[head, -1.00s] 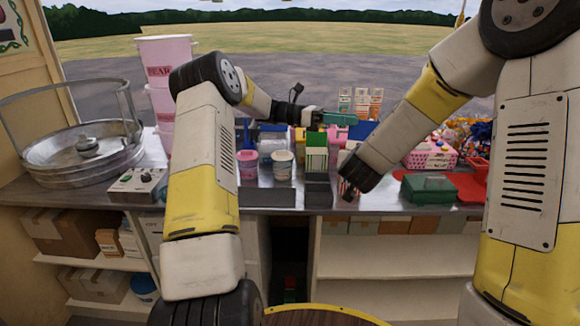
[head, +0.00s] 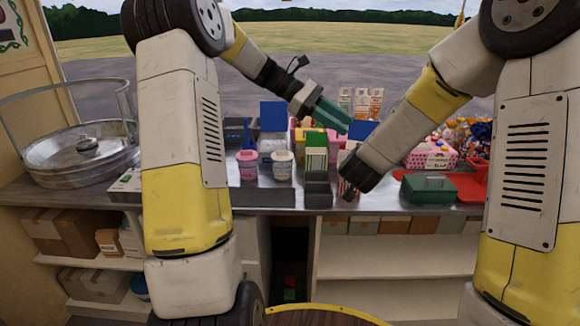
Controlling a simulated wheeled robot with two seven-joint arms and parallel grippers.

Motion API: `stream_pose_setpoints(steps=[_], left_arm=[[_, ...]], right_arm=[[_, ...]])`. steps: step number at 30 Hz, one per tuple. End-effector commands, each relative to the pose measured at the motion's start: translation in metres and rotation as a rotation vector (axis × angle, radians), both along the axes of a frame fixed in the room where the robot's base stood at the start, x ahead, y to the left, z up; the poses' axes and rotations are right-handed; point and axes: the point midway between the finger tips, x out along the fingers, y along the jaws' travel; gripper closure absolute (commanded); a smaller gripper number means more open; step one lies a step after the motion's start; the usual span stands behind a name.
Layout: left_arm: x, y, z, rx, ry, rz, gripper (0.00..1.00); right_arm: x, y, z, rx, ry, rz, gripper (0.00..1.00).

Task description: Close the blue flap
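Two blue panels stand raised at the back of the counter. One blue flap (head: 273,114) is upright above a pale box left of centre. Another blue panel (head: 362,130) is right of centre, partly hidden by my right arm. My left gripper (head: 334,116) has teal fingers that point right and down, with their tips close to the right-hand blue panel in the picture. Contact and finger gap cannot be made out. My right gripper (head: 347,190) points down at the counter's front, beside the striped cartons, its fingers mostly hidden.
A green-and-white carton (head: 316,152) and two tubs, pink (head: 247,165) and white (head: 282,164), stand in front. A metal pan (head: 80,160) is at left.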

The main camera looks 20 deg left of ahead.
Motion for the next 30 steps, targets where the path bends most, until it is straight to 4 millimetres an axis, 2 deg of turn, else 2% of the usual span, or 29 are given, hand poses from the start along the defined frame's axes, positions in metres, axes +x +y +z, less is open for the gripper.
stream_pose_setpoints(steps=[5, 13, 30], left_arm=[[-0.032, -0.005, 0.006, 0.126, -0.132, -0.064, 0.65], [-0.079, -0.001, 0.009, 0.305, -0.333, -0.170, 0.65], [-0.171, 0.029, 0.007, 0.649, -0.756, -0.442, 0.65]], right_arm=[[0.000, 0.000, 0.000, 0.000, -0.001, 0.000, 0.62], [0.000, 0.000, 0.000, 0.000, -0.001, 0.000, 0.62], [0.000, 0.000, 0.000, 0.000, 0.000, 0.000, 0.62]])
